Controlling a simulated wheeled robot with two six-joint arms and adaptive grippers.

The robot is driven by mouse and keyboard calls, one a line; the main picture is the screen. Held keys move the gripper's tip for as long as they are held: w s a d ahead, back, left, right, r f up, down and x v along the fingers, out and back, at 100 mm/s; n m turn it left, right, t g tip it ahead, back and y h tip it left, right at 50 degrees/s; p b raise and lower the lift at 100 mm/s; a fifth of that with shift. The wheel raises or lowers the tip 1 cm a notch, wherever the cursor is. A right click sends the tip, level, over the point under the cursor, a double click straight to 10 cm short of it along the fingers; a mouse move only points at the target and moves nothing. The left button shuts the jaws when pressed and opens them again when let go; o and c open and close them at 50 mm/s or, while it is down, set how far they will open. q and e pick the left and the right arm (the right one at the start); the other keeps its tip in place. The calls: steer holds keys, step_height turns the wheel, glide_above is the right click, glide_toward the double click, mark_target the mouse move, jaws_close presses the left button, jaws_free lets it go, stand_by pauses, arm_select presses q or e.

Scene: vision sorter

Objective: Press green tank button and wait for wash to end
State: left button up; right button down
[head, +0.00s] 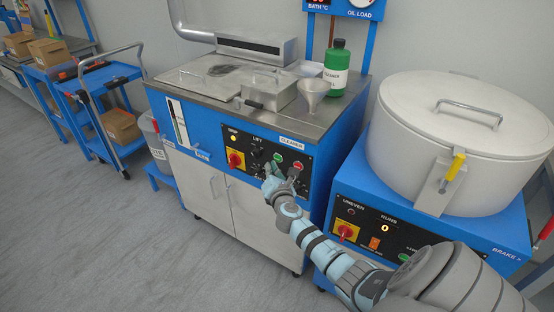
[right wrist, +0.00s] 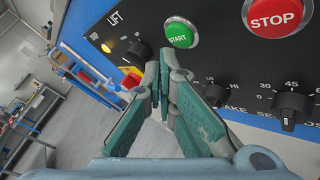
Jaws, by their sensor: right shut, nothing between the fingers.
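The blue wash tank (head: 210,130) stands in the middle of the head view, with a black control panel on its front. Its green START button (head: 278,156) shows on the panel and also in the right wrist view (right wrist: 181,33). My right gripper (head: 270,170) is shut and empty in front of the panel. In the right wrist view its fingertips (right wrist: 158,63) appear just below and left of the green button, not covering it. I cannot tell whether they touch the panel. My left gripper is not in view.
A red STOP button (right wrist: 274,14) is right of the green one, and a timer knob (right wrist: 291,105) is below it. A green bottle (head: 337,68) and a funnel (head: 312,94) stand on the tank top. A white drum (head: 405,150) stands at right.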

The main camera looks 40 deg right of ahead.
steer(key=shift+w+d, duration=0.1)
steer(key=shift+d, duration=0.3)
steer(key=shift+w+d, duration=0.15)
steer(key=shift+d, duration=0.25)
stand_by(0.7)
steer(key=shift+a, duration=0.1)
steer(key=shift+s+a, duration=0.25)
steer(key=shift+a, duration=0.45)
steer(key=shift+s+a+p, duration=0.2)
steer(key=shift+s+a, duration=0.05)
steer(key=shift+a, duration=0.55)
steer(key=shift+s+a+p, duration=0.2)
steer(key=shift+s+a, duration=0.05)
steer(key=shift+a, duration=0.55)
steer(key=shift+s+a+p, duration=0.2)
steer(key=shift+s+a, duration=0.05)
steer(key=shift+a, duration=0.55)
